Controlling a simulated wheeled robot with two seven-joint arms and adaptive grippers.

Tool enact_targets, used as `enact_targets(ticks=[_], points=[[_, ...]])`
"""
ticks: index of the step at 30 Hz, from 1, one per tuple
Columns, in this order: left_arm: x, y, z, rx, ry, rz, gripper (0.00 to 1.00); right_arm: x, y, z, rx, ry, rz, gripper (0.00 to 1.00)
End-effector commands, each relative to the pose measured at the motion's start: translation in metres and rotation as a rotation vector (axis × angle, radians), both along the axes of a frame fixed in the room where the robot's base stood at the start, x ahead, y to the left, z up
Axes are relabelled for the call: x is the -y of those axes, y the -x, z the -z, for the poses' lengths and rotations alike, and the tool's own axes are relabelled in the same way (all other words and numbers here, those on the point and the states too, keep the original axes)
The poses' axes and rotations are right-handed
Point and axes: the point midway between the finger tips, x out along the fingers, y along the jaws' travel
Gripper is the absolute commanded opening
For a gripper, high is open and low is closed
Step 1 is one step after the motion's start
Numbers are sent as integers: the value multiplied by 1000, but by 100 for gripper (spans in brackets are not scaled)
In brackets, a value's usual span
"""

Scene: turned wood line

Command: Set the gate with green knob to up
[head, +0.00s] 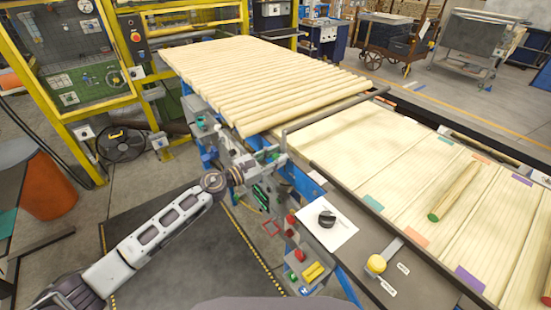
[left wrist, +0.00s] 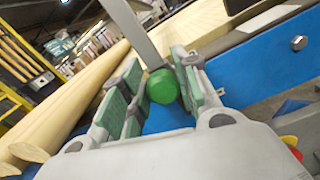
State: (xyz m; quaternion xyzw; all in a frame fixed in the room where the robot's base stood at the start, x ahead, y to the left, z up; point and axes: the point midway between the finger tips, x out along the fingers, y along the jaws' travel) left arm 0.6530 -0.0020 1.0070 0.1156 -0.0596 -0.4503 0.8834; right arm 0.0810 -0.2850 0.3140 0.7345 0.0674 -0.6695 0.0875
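The green knob (left wrist: 162,87) shows in the left wrist view at the end of a flat grey metal lever (left wrist: 136,32), beside a blue rail. My left gripper (left wrist: 158,92) has its two green-padded fingers on either side of the knob. The right finger is very close to the knob or touching it; a small gap seems to show on the left, so it looks open around the knob. In the head view my left gripper (head: 274,164) is at the near edge of the wood line and largely hides the knob and lever. My right gripper is not in view.
Round wooden rods (head: 262,80) cover the infeed table. A green-ended rod (head: 455,190) lies on the board bed at right. A yellow-knobbed lever (head: 376,264), a black knob (head: 327,219) and a button box (head: 307,268) are along the near edge. An orange bin (head: 47,185) stands at left.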

Motion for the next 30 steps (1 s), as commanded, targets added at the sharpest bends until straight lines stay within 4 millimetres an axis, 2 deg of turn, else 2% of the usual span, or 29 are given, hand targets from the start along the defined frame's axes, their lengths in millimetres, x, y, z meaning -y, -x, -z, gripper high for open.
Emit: enact_targets(ticks=[1, 4, 12, 20, 30], points=[[-1, -2, -5, 7, 4, -3, 38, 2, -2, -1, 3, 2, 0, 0], [-1, -2, -4, 4, 3, -3, 51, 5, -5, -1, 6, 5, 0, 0], [-1, -1, -1, 1, 0, -1, 51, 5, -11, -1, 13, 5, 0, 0], [-5, 3, 1, -1, -1, -1, 51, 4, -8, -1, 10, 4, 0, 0], [-29, 20, 1, -1, -3, -2, 51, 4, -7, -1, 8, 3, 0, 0]])
